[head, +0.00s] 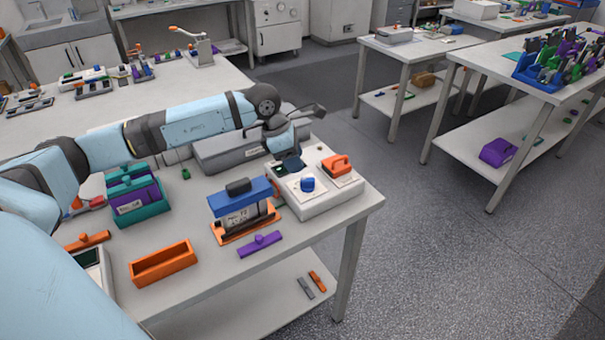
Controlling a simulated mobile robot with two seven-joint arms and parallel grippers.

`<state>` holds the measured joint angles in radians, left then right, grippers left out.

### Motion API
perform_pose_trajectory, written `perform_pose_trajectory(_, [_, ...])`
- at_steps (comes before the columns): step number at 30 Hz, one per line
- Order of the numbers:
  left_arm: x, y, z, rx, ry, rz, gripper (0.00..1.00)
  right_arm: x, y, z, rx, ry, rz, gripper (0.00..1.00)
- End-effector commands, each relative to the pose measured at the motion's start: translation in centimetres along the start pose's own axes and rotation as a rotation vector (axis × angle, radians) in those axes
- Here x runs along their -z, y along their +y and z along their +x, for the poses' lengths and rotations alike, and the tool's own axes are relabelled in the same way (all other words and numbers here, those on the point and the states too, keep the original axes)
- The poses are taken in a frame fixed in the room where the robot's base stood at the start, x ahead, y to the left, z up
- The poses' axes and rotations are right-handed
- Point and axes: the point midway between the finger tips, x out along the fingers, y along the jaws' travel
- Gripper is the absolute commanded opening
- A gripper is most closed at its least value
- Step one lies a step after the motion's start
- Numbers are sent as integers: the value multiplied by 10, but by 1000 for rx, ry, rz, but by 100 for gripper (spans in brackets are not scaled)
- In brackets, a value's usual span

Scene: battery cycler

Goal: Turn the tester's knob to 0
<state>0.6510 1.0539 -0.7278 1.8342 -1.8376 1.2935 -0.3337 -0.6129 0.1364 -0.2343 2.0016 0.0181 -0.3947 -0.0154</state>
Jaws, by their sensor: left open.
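The tester (320,203) is a white box at the right end of the near bench. A blue round knob (307,184) stands on a pale plate on its top. Its dial marks are too small to read, so I cannot tell its setting. An orange handle (336,165) sits beside the knob, towards the right. A dark screen (291,163) is behind the knob, partly under my gripper. My left gripper (307,131) is open and empty, above the back of the tester and apart from the knob. My right gripper is not in view.
A blue-topped device (240,200) on an orange base stands left of the tester. A purple handled piece (260,244) and an orange tray (163,262) lie towards the bench front. A grey case (225,150) is behind, under my arm. The floor right of the bench is clear.

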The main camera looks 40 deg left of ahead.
Motion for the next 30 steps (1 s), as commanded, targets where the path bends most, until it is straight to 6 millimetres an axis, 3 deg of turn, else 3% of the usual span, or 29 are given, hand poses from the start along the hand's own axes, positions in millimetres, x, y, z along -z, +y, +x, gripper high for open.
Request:
perform_pose_trajectory(3, [0,0,-26,-3,-1,1,45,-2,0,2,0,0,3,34])
perform_pose_trajectory(10, [0,0,-57,-1,1,1,45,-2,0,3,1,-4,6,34])
perform_pose_trajectory(30, [0,-1,-63,3,-1,0,45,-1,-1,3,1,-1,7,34])
